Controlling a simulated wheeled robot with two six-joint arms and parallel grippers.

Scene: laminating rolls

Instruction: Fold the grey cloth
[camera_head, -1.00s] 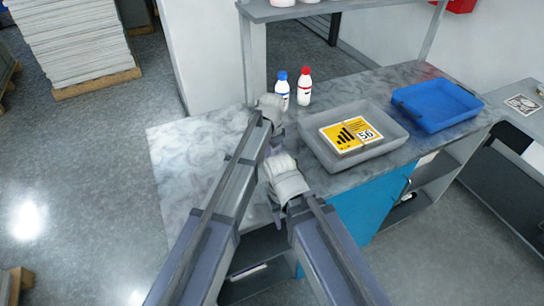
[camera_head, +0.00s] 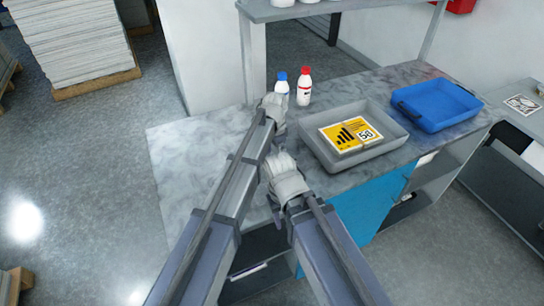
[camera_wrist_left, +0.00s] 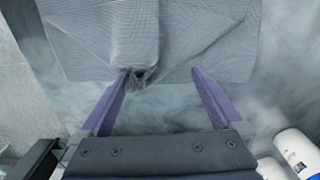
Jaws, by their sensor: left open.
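The grey cloth (camera_wrist_left: 205,45) lies on the marbled counter in the left wrist view. It has a raised, bunched fold down its middle, with a small gathered end at the near edge. In the head view I cannot make out the cloth around my arms. My left wrist (camera_head: 273,108) is over the counter near the bottles.
A blue-capped bottle (camera_head: 281,87) and a red-capped bottle (camera_head: 304,88) stand behind my left wrist. A grey tray (camera_head: 318,155) holding a yellow pack (camera_head: 350,134) is to the right, with a blue tray (camera_head: 437,105) beyond. The counter's left part (camera_head: 185,155) is clear.

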